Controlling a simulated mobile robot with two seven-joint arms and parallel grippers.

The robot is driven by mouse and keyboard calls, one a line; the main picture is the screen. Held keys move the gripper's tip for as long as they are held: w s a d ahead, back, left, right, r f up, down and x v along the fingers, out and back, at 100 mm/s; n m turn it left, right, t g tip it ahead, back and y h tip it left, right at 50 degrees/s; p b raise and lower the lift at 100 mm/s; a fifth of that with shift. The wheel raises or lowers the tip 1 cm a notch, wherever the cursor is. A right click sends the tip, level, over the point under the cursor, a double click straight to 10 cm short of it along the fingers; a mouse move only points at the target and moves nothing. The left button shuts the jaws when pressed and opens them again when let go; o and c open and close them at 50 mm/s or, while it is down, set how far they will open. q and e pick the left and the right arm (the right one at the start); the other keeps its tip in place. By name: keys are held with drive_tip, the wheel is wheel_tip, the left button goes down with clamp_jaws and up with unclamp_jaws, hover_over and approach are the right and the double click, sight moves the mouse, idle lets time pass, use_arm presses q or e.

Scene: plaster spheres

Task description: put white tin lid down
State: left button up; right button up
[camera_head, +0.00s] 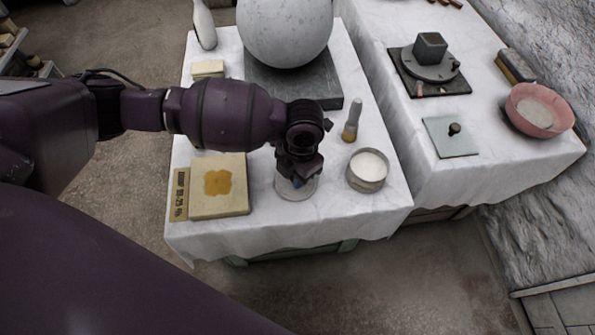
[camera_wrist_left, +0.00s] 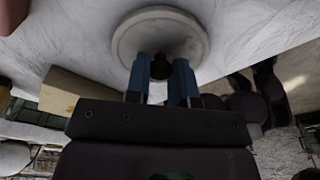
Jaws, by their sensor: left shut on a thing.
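The white tin lid (camera_head: 283,190) is a pale round disc low over the white cloth near the table's front. My left gripper (camera_head: 299,172) points down at it and hides part of it. In the left wrist view the lid (camera_wrist_left: 125,38) shows as a round disc with a dark knob (camera_wrist_left: 160,66). My left gripper (camera_wrist_left: 161,78) has its two blue fingers shut on this knob. I cannot tell whether the lid touches the cloth. An open tin (camera_head: 367,185) with white contents stands just right of the lid. My right gripper is not in view.
A box with an orange patch (camera_head: 235,200) lies left of the lid. A brush (camera_head: 353,118) stands behind the tin. A large plaster sphere (camera_head: 285,30) sits on a dark slab (camera_head: 325,90). The side table holds a pink bowl (camera_head: 560,120) and a knobbed plate (camera_head: 450,145).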

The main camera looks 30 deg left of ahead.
use_arm(q)
clamp_jaws()
drive_tip(key=o, duration=0.9)
unclamp_jaws()
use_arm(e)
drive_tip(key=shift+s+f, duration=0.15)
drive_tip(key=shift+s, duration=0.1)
use_arm(q)
drive_tip(key=r, duration=0.1)
drive_tip(key=r+p, duration=0.1)
drive_tip(key=r, duration=0.2)
drive_tip(key=shift+w+d+r, duration=0.1)
drive_tip(key=shift+w+r, duration=0.2)
drive_tip(key=shift+w, duration=0.1)
drive_tip(key=r, duration=0.2)
drive_tip(key=r+p, duration=0.1)
drive_tip(key=r, duration=0.2)
drive_tip(key=r+p, duration=0.1)
drive_tip(key=r, duration=0.1)
drive_tip(key=shift+w+d+r, duration=0.2)
drive_tip(key=shift+w+r, duration=0.05)
drive_tip(key=shift+w, duration=0.05)
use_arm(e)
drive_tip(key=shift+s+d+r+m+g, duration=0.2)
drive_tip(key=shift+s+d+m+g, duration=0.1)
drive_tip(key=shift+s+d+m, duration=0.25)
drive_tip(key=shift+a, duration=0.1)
